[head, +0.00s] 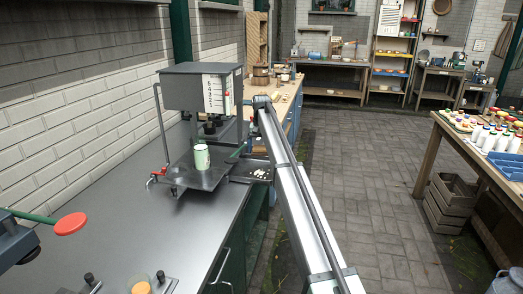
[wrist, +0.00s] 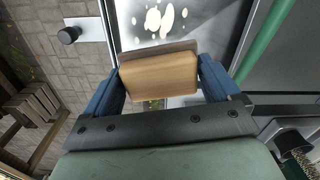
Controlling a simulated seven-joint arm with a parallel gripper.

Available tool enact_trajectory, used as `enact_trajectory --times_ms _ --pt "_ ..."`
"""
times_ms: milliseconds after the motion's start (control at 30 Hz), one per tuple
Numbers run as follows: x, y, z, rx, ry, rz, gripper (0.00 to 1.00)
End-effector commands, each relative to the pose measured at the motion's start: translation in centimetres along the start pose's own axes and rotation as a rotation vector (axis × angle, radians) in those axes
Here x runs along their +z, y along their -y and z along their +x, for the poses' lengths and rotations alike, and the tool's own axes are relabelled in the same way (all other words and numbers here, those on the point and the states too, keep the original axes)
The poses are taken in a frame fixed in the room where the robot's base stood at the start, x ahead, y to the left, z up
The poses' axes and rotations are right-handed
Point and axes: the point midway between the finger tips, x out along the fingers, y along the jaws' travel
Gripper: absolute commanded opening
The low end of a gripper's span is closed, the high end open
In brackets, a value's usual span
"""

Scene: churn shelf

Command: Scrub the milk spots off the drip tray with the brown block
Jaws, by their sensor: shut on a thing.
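My gripper (wrist: 160,76) is shut on the brown block (wrist: 158,80), which sits between its blue fingers in the wrist view. The drip tray (wrist: 207,28) is a dark, shiny surface beyond the block, with several cream-white milk spots (wrist: 153,20) just past the block's far edge. I cannot tell whether the block touches the tray. In the head view the tray (head: 240,170) is right of the filling machine, with the pale spots (head: 259,172) at its right side. My gripper and the block are not clear there.
The grey machine (head: 202,90) stands left of the tray, with a white and green cup (head: 201,157) on its plate. A green bar (wrist: 262,42) runs along the right of the tray in the wrist view. A dark knob (wrist: 68,35) is on the left. The grey counter (head: 130,215) in front is largely clear.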

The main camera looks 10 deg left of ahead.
Motion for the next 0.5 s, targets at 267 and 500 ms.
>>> enact_trajectory --times_ms 267,500 --pt "0.0 0.0 0.1 0.0 0.0 0.135 0.65" --pt "0.0 0.0 1.3 0.0 0.001 0.143 0.65"
